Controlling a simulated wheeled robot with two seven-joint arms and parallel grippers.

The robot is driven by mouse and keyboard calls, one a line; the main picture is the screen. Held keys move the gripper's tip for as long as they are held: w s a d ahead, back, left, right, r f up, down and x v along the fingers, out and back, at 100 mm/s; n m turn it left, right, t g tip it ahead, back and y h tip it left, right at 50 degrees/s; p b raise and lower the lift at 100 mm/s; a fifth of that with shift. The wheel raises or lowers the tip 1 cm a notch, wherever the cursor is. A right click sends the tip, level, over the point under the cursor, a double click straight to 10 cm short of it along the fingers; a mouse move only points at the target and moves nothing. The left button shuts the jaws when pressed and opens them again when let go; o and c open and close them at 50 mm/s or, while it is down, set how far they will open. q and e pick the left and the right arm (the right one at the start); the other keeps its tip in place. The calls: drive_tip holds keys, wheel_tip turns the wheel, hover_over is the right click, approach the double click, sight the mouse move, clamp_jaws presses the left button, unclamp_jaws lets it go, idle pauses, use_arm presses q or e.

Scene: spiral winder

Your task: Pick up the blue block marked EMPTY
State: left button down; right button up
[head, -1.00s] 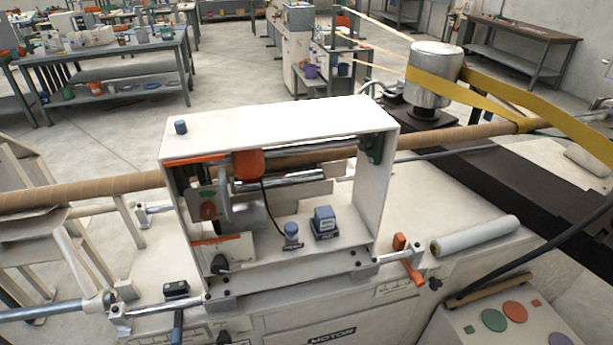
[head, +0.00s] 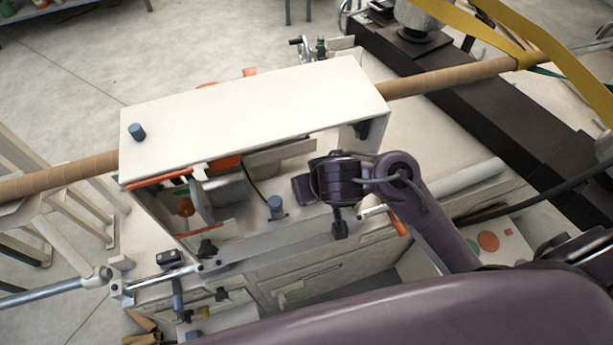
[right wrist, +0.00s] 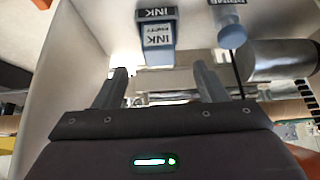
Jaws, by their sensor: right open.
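My right gripper (right wrist: 160,72) is open and empty. Its two fingers point toward the block, one to each side of its line, and the block appears just beyond the fingertips. In the head view my right gripper (head: 304,190) is at the front opening of the white frame; its fingertips cannot be made out. My left gripper is not in view.
A blue round-topped item (head: 276,206) stands beside the block's place; it also shows in the right wrist view (right wrist: 230,30).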

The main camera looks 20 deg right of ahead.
drive_tip(key=b+x, duration=0.4)
drive_tip(key=x, duration=0.3)
drive_tip(key=shift+w+f+b, duration=0.3)
drive_tip(key=shift+c, duration=0.4)
drive_tip(key=c, duration=1)
drive_tip(key=shift+r, duration=0.15)
drive_tip(key=shift+c, duration=0.2)
